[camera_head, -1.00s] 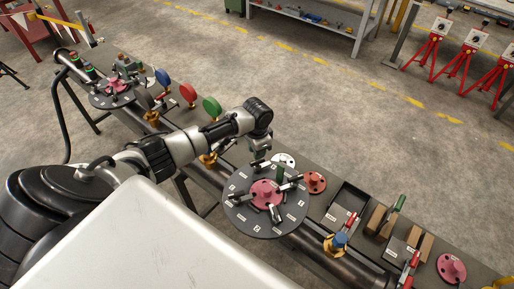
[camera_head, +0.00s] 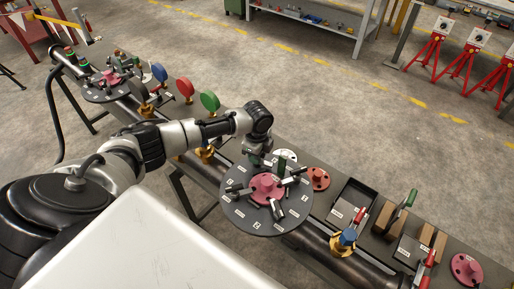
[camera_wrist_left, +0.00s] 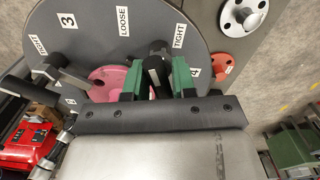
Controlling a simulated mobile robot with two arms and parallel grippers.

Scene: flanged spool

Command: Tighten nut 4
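A round dark plate with a pink-red hub (camera_head: 267,187) and several levers around it is at the centre of the head view. In the left wrist view the plate (camera_wrist_left: 95,42) carries labels 3, LOOSE and TIGHT; a partly covered label by the right finger looks like a 4. My left gripper (camera_wrist_left: 156,82) has green fingers on either side of a dark lever (camera_wrist_left: 156,68). I cannot tell whether they press on it. In the head view the arm's end (camera_head: 262,145) is at the plate's far edge. My right gripper is not in view.
The plate sits on a long bench with a dark pipe. Right of it are an orange-red flange (camera_head: 318,178), a black tray (camera_head: 352,202), a blue-capped fitting (camera_head: 347,237) and brown blocks. Gauges, one of them green (camera_head: 210,101), stand left of it, behind my arm.

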